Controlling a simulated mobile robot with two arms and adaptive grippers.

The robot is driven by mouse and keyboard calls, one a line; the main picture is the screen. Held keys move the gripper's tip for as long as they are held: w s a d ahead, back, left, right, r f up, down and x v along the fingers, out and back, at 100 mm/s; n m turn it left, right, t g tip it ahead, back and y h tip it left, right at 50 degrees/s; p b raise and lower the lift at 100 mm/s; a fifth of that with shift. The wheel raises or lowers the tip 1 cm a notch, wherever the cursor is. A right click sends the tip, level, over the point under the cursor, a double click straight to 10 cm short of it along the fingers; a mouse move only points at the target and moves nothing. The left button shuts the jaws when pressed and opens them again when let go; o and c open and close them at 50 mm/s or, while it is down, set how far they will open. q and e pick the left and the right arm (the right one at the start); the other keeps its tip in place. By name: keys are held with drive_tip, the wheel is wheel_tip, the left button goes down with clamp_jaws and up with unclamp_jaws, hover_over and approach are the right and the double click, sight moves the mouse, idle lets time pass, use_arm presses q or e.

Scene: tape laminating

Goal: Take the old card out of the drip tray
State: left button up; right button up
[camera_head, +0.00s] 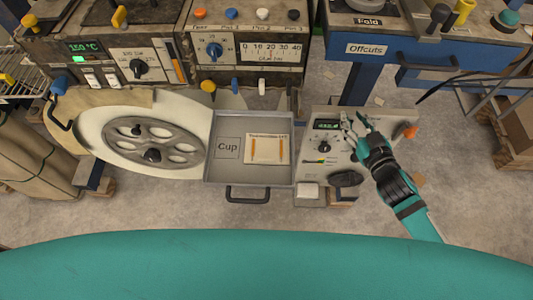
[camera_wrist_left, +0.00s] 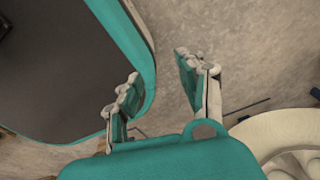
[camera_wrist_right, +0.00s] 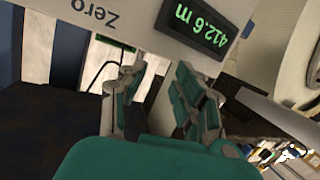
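The grey drip tray (camera_head: 202,175) sits in the middle of the head view, with a black handle (camera_head: 247,194) on its near side. A cream card (camera_head: 267,148) with two orange bars and small print lies flat in its right part; "Cup" is marked to its left. My right gripper (camera_head: 358,120) is to the right of the tray, over the panel with the green display. It also shows in the right wrist view (camera_wrist_right: 160,85), fingers apart and empty. My left gripper (camera_wrist_left: 160,85) is open and empty in its wrist view, over the floor, and does not show in the head view.
A panel with a knob and green display (camera_head: 327,124) stands right of the tray. A round spoked wheel (camera_head: 155,146) is close on its left. Machine boxes with knobs (camera_head: 247,45) stand behind it. The blue-fronted Offcuts bench (camera_head: 410,58) is at back right.

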drive_tip(key=s+a+r+n+g+y+b, duration=0.1)
drive_tip(key=s+a+r+n+y+b, duration=0.15)
drive_tip(key=a+r+n+y, duration=0.6)
drive_tip(key=n+g+y+p, duration=0.15)
drive_tip(key=n+g, duration=0.35)
drive_tip(key=g, duration=0.9)
approach(269, 159)
drive_tip(key=shift+y, duration=0.3)
drive_tip(key=shift+f+p+x, duration=0.2)
drive_tip(key=shift+p+x, duration=0.6)
drive_tip(key=shift+x, duration=3.6)
use_arm(q)
drive_tip(key=shift+s+d, duration=0.15)
drive_tip(key=shift+d, duration=0.4)
use_arm(e)
drive_tip(key=shift+d, duration=0.1)
clamp_jaws()
